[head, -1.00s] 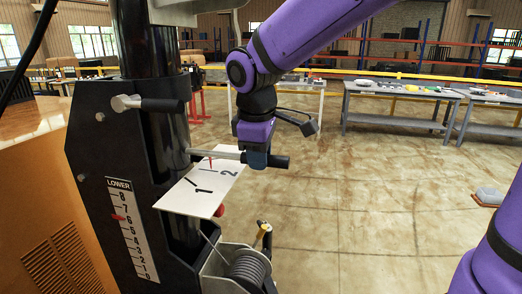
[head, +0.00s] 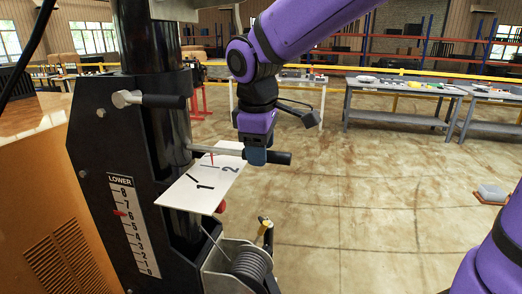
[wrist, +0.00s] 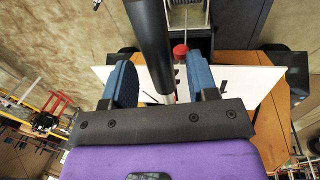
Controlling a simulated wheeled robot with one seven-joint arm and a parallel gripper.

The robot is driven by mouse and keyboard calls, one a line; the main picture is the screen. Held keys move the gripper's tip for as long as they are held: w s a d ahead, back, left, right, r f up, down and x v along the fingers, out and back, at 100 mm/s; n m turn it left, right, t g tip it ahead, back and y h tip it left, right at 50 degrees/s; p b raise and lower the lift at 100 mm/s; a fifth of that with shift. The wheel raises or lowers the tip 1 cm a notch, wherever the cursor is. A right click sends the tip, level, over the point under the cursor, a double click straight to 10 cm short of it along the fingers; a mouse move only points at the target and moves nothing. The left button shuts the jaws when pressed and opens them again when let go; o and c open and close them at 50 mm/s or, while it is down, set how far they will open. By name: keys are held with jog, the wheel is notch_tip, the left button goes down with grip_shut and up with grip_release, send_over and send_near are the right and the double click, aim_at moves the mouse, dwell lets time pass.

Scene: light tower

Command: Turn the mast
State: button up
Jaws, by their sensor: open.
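The mast (head: 133,40) is a black upright column on the left in the head view. A metal bar with a black-gripped handle (head: 281,158) sticks out from it to the right. My gripper (head: 256,156) is at this handle, near where the bar meets the grip. In the wrist view my gripper (wrist: 160,82) has its two blue fingers apart, with the black handle (wrist: 149,40) running between them. A white plate (head: 205,190) marked 1 and 2, with a red pointer (head: 212,158), lies just below the bar.
A second black handle (head: 160,101) sits higher on the mast's black housing. A LOWER scale (head: 128,225) has a red marker near 6. A winch drum (head: 250,266) is below the plate. Grey workbenches (head: 400,90) stand behind; the floor to the right is mostly clear.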

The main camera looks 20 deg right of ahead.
notch_tip(320, 180, up, 10)
jog(key=s+a, duration=0.1)
jog(key=shift+s+f, duration=0.15)
jog(key=shift+s, duration=0.2)
